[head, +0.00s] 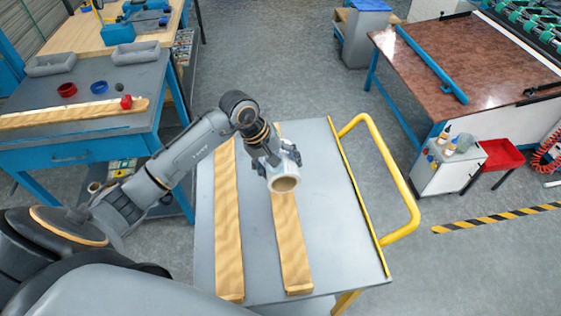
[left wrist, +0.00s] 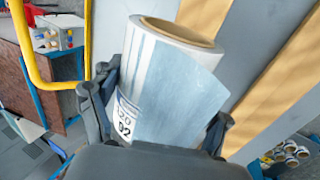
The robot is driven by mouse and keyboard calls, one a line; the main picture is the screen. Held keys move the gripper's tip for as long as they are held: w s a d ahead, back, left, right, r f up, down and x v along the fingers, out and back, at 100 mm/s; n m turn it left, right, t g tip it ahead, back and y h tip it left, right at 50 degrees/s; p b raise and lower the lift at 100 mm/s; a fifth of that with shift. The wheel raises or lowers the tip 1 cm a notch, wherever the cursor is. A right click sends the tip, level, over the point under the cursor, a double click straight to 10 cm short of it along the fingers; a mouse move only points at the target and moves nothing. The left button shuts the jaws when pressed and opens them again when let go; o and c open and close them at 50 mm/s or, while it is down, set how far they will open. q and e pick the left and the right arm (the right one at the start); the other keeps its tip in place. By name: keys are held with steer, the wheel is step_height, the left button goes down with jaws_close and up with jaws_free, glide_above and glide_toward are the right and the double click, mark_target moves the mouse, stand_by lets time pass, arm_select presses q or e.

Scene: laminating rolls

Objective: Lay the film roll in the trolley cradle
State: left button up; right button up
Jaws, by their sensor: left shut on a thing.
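The film roll (head: 285,182) is white and pale blue with a brown cardboard core, and its open end faces the head camera. My left gripper (head: 276,162) is shut on the roll, with one finger on each side of it. The trolley (head: 335,225) has a grey top. Two wooden rails, the left (head: 229,230) and the right (head: 291,245), form its cradle. The roll is over the right rail; its height above it is hard to tell.
The trolley's yellow handle (head: 408,190) curves along its right side. A blue-legged bench (head: 100,140) with a wooden plank (head: 75,113) stands at left. A brown-topped table (head: 440,65) and a small white cabinet (head: 447,168) stand at right. Open floor lies behind the trolley.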

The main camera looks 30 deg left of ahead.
mark_target(281, 179)
arm_select(q)
steer(key=shift+f+b, duration=0.6)
steer(key=shift+f, duration=1.2)
steer(key=shift+f+b, duration=1.25)
steer(key=shift+b, duration=0.1)
steer(key=o, duration=1.4)
steer(key=shift+o, duration=0.2)
steer(key=shift+r, duration=0.1)
steer(key=v, duration=1)
steer(key=shift+a+r, duration=0.15)
steer(key=shift+v, duration=0.75)
